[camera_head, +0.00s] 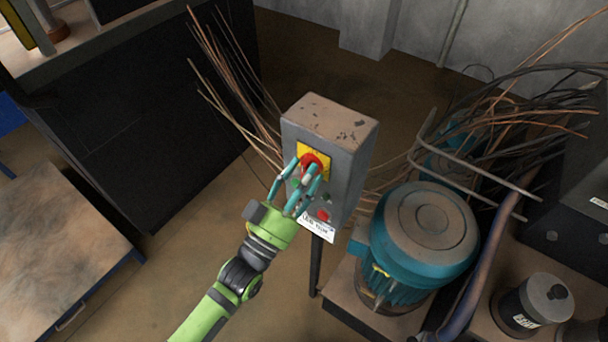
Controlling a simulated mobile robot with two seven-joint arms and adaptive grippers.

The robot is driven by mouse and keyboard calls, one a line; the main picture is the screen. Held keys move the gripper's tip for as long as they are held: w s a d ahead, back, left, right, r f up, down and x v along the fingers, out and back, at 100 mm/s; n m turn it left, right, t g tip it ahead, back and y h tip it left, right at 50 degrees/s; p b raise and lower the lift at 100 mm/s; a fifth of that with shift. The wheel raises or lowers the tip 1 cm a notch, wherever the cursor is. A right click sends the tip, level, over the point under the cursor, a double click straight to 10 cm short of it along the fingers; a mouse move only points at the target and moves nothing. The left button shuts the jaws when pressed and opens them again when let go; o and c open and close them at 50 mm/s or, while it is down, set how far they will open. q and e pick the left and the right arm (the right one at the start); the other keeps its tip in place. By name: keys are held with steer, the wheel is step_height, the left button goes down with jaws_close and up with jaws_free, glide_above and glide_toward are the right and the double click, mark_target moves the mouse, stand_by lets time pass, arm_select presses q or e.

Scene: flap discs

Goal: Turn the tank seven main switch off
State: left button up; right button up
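A grey switch box (348,172) with worn paint stands on a dark post in the middle of the view. A red rotary switch (313,160) on a yellow plate (304,149) sits high on its front face. Lower on the face are a red button (323,214) and a white label (317,228), its text too small to read surely. My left gripper (307,173) is at the red switch, its teal fingers on either side of the knob. The fingers partly hide the knob, and I cannot tell whether they touch it. My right gripper is not in view.
A teal motor (423,235) stands close to the right of the box, with a dark canister (532,304) beyond it. Loose copper wires (232,80) rise behind the box. A worn table (55,240) is at left. Bare floor (190,245) lies between.

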arm_select(q)
steer(key=v, duration=1.2)
stand_by(0.4)
